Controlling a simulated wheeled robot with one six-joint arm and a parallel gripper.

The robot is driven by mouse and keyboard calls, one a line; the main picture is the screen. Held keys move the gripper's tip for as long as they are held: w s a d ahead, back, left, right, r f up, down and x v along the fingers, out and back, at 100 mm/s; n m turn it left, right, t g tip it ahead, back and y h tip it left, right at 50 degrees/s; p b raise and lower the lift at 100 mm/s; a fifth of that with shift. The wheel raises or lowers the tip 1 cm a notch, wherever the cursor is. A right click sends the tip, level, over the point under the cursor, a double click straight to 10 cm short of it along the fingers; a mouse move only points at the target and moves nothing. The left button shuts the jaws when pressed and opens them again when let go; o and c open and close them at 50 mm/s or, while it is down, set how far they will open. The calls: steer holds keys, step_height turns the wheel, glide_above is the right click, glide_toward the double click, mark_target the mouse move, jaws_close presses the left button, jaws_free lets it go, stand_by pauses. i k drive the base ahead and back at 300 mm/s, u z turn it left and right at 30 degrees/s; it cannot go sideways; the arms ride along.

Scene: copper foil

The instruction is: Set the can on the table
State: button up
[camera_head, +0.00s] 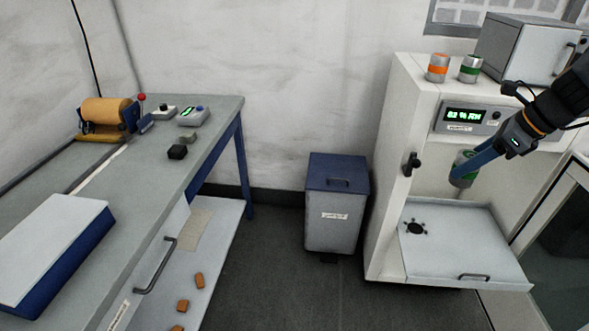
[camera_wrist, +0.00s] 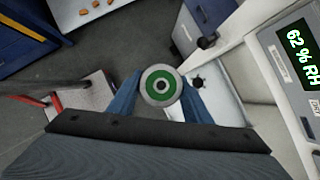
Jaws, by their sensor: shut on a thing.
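My gripper (camera_head: 466,165) is shut on a can with a green band (camera_head: 463,172), held in the air in front of the white cabinet, above its pulled-out tray. In the wrist view the can's round end (camera_wrist: 160,86) shows a green ring between the two blue fingers of my gripper (camera_wrist: 160,92). The grey-topped table (camera_head: 150,187) with blue legs stands at the left, well apart from the can. An orange-banded can (camera_head: 437,68) and another green-banded can (camera_head: 470,68) stand on top of the cabinet.
The table carries a copper-coloured roll (camera_head: 104,112), small devices (camera_head: 193,115), a black block (camera_head: 177,152) and a white-topped blue box (camera_head: 50,250). A lidded bin (camera_head: 337,205) stands between table and cabinet (camera_head: 395,120). The cabinet's tray (camera_head: 465,250) juts out. Floor before the bin is clear.

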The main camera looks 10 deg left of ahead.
mark_target(144, 162)
steer(key=u, duration=0.65)
steer(key=i, duration=1.2)
steer(key=u, duration=1.35)
steer(key=i, duration=0.65)
steer(key=u, duration=0.7)
